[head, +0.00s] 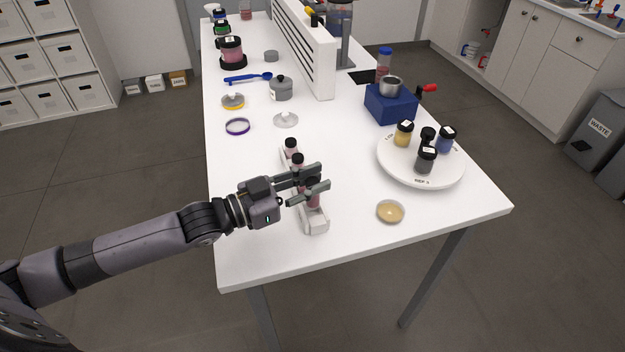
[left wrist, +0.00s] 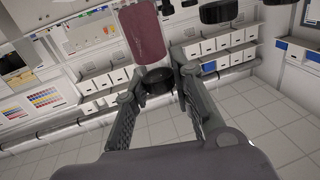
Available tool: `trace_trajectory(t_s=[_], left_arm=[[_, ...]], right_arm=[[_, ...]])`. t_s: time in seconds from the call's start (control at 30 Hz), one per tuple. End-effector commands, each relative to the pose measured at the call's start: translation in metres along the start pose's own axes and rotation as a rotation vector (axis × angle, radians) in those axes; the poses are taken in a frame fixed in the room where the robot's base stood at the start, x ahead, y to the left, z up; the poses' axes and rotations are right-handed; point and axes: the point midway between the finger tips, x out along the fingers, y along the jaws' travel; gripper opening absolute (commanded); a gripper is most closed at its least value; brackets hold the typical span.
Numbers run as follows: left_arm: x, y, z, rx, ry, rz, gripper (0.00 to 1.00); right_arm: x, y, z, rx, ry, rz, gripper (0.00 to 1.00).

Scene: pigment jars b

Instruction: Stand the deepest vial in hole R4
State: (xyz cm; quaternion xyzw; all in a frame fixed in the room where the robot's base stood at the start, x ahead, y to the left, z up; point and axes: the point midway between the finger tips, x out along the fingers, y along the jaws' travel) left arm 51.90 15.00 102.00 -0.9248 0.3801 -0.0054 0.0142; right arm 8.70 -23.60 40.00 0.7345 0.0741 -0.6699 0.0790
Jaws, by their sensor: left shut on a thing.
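A narrow pale vial rack (head: 315,225) runs lengthwise on the white table, with pinkish vials with black caps along it. Two of these are the back vial (head: 291,149) and the one in front of it (head: 298,161). My left gripper (head: 319,178) is over the rack's front part, shut on a dark red vial (head: 313,200). In the left wrist view the held vial (left wrist: 146,35) shows its black cap (left wrist: 157,80) between the fingers. My fingers partly hide it, and I cannot tell whether its base is in a hole. Hole labels are not readable. My right gripper is not in view.
A round white turntable (head: 420,178) with several jars stands to the right. A small tan bowl (head: 390,211) lies between it and the rack. A white lid (head: 286,120), a purple ring (head: 237,126) and a grey pot (head: 281,89) lie behind. The front left table area is clear.

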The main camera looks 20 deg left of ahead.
Motion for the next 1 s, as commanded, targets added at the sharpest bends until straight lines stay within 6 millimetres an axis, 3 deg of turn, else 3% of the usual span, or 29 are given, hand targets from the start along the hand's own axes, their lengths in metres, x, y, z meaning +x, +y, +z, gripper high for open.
trace_trajectory(t_s=[1.0], left_arm=[[0.0, 0.0005, 0.0, 0.014, 0.0, 0.0, 0.0]], right_arm=[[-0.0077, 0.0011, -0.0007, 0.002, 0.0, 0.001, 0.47]])
